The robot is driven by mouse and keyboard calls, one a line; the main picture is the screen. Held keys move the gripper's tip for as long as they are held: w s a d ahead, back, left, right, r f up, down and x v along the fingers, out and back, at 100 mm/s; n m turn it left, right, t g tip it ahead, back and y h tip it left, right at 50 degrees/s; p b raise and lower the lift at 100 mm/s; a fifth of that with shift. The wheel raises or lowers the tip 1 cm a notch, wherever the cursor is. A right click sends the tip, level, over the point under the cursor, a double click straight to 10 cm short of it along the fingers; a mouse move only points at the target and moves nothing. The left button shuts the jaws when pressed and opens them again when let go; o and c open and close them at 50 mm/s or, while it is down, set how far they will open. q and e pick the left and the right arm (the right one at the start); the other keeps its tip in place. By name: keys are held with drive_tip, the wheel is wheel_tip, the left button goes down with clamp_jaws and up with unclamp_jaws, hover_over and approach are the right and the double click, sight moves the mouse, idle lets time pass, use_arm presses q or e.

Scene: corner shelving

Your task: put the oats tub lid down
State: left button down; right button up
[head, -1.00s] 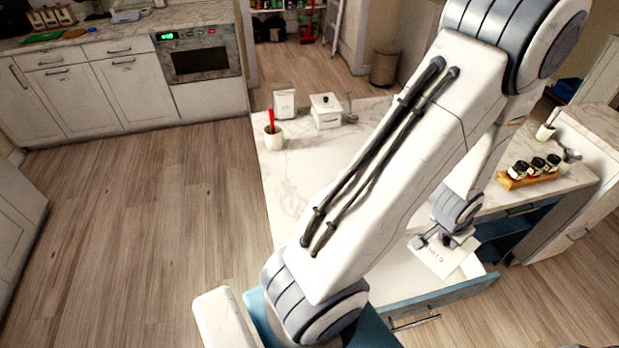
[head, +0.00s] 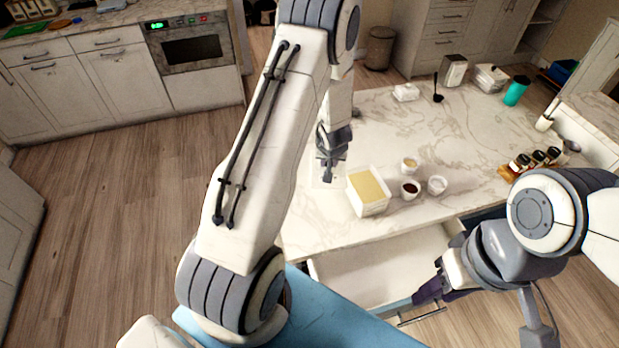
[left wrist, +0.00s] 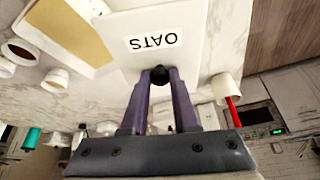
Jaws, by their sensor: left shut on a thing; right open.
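My left gripper (head: 327,176) is shut on the dark knob of the white oats tub lid (head: 317,183). The left wrist view shows the lid (left wrist: 190,25) with its OATS label, and the gripper (left wrist: 160,74) at its knob. The lid is left of the open tub (head: 372,208), which has pale oats inside and also shows in the left wrist view (left wrist: 92,8). I cannot tell whether the lid touches the counter (head: 310,230). My right gripper (head: 420,297) is open by the drawer front, its fingers partly blurred against it.
Several small cups, including a dark-filled one (head: 410,189), stand right of the tub. A spice rack (head: 510,172) and a teal cup (head: 516,91) are farther right. An open drawer (head: 370,275) juts out below the counter. In the left wrist view a white pot (left wrist: 226,88) holds something red.

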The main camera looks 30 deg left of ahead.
use_arm(q)
drive_tip(key=a+n, duration=0.1)
drive_tip(key=a, duration=0.1)
drive_tip(key=w+a+f+n+p, duration=0.1)
drive_tip(key=a, duration=0.1)
drive_tip(key=a+f+n+g, duration=0.1)
drive_tip(key=a, duration=0.1)
drive_tip(key=shift+w+f+y+p, duration=0.2)
drive_tip(key=shift+w+y+p, duration=0.15)
drive_tip(key=shift+w+y, duration=0.05)
drive_tip(key=f, duration=0.2)
drive_tip(key=f+b, duration=0.2)
drive_tip(key=f, duration=0.1)
drive_tip(key=shift+a+f, duration=0.25)
drive_tip(key=shift+f, duration=2.3)
use_arm(e)
drive_tip(key=shift+r, duration=0.25)
use_arm(q)
drive_tip(key=shift+f, duration=0.1)
use_arm(e)
drive_tip(key=shift+f, duration=0.1)
use_arm(q)
drive_tip(key=c, duration=0.7)
unclamp_jaws()
